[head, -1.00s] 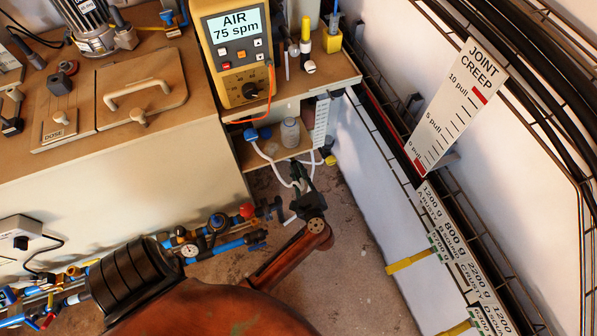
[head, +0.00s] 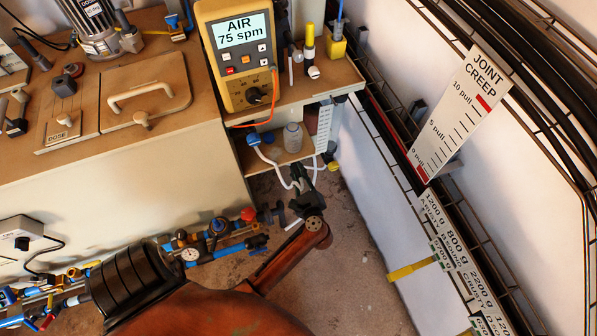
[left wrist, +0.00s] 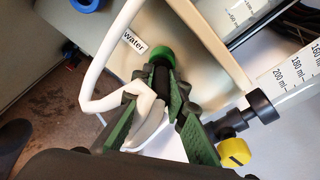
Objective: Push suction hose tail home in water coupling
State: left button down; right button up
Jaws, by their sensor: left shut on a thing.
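My left gripper (head: 303,176) is at the end of the brown arm, in front of the low shelf. In the left wrist view its green-padded fingers (left wrist: 157,112) are shut on the white suction hose (left wrist: 92,82), which loops in from the left and bends between them. The water coupling, with a green collar (left wrist: 162,54) and dark body, is just beyond the fingertips, beside the "water" label (left wrist: 134,41). Whether the hose tail is seated in it is hidden by the fingers. The hose (head: 271,163) also shows in the head view. My right gripper is not in view.
A blue cap (head: 253,139) and a clear bottle (head: 292,137) are on the low shelf. A yellow-ended fitting (left wrist: 233,152) sits close right of the fingers. A yellow AIR controller (head: 238,55) stands above. Tools and valves (head: 190,253) lie left of the arm.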

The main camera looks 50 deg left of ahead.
pick_arm(q)
jog(key=shift+a, duration=0.1)
jog(key=c, duration=1.8)
grip_release()
jog(key=shift+w, duration=0.1)
jog(key=v, duration=0.2)
jog(key=shift+d+f, duration=0.15)
jog(key=shift+d, duration=0.2)
jog(key=v, duration=0.2)
jog(key=p+v, duration=0.1)
jog(key=v, duration=0.1)
jog(key=f+v, duration=0.1)
jog(key=v, duration=0.1)
jog(key=shift+d+r, duration=0.15)
jog(key=shift+d, duration=0.2)
